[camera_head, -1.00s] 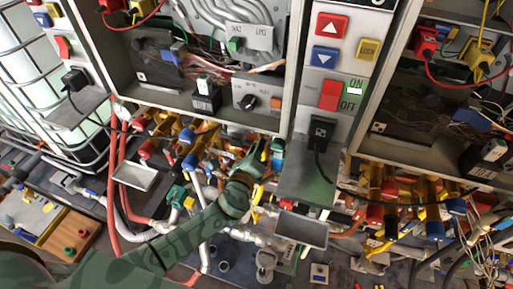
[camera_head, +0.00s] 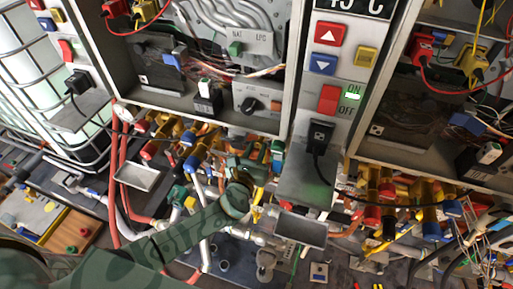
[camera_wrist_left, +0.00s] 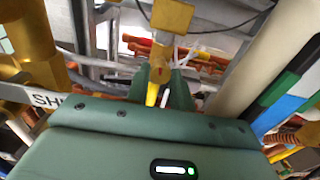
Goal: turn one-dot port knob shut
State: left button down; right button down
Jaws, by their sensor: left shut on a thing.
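My left gripper (camera_head: 258,160) reaches up from the lower left into the crowded fittings below the middle heater cabinet. In the left wrist view its two green fingers (camera_wrist_left: 165,88) are closed around a narrow yellow handle (camera_wrist_left: 153,92), which sits just below a square brass fitting (camera_wrist_left: 171,15). I cannot make out any dot mark on this piece. In the head view the fingertips are partly lost among the fittings, and the held handle cannot be made out clearly. My right gripper is not in view.
Brass valves with red and blue caps (camera_head: 190,163) crowd the left side. A grey panel (camera_head: 308,180) and a tilted tray (camera_head: 300,228) stand close on the right. A partly hidden label (camera_wrist_left: 45,98) and a thick beige pipe (camera_wrist_left: 240,85) flank the fingers.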

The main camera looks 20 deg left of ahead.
pick_arm(q)
jog(key=shift+m, duration=1)
jog(key=c, duration=1.2)
grip_release()
jog(key=s, duration=1.6)
jog(key=shift+s+a, duration=0.15)
jog(key=shift+a, duration=0.1)
